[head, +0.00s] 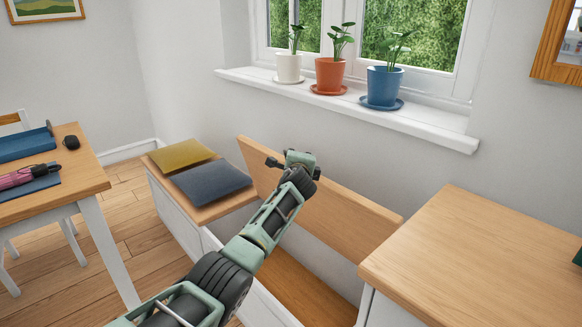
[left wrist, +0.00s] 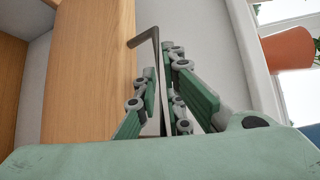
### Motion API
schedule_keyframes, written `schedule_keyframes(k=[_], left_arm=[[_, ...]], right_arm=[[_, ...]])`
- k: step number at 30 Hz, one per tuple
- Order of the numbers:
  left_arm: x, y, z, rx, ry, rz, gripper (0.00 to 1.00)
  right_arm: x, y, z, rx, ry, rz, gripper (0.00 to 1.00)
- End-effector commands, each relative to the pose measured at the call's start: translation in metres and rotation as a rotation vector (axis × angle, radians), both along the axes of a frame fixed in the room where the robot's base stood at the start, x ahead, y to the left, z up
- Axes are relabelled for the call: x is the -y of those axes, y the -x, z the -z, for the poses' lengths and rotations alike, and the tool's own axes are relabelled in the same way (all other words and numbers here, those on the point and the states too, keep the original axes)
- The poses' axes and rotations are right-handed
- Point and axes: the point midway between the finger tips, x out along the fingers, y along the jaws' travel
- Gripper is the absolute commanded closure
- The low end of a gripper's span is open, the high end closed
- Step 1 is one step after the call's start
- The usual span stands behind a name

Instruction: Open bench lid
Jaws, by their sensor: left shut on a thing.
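The bench lid (head: 330,210) is a light wood panel, raised steeply and tilted back toward the wall under the window. The white bench (head: 288,304) shows its open wooden inside (head: 305,285) below it. The lid also fills the left part of the left wrist view (left wrist: 95,80). My left gripper (head: 282,164) is at the lid's upper edge. In the left wrist view its green fingers (left wrist: 164,95) are closed around a dark bent metal handle (left wrist: 146,37) beside the lid. My left arm hides part of the lid and bench. My right gripper is not in view.
A yellow cushion (head: 180,155) and a blue cushion (head: 211,179) lie on the bench's left section. A wooden-topped cabinet (head: 480,255) stands at right. Potted plants (head: 330,76) line the windowsill (head: 350,110) above the lid. A table (head: 85,170) stands at left.

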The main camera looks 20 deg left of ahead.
Motion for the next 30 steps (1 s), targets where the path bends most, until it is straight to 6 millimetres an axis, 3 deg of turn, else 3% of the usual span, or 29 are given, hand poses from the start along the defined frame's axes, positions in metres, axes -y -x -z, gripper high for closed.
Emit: schedule_keyframes(k=[7, 23, 24, 30], left_arm=[[0.006, -0.012, -0.002, -0.045, -0.012, -0.002, 1.0], [0.007, -0.014, -0.005, -0.054, -0.018, -0.003, 1.0], [0.007, -0.014, -0.005, -0.054, -0.018, -0.003, 0.89], [0.006, -0.014, -0.005, -0.054, -0.021, -0.004, 0.72]], right_arm=[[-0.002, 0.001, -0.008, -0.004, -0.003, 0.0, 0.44], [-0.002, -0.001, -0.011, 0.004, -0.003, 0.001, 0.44], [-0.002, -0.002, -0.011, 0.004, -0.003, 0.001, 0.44], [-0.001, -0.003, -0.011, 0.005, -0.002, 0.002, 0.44]])
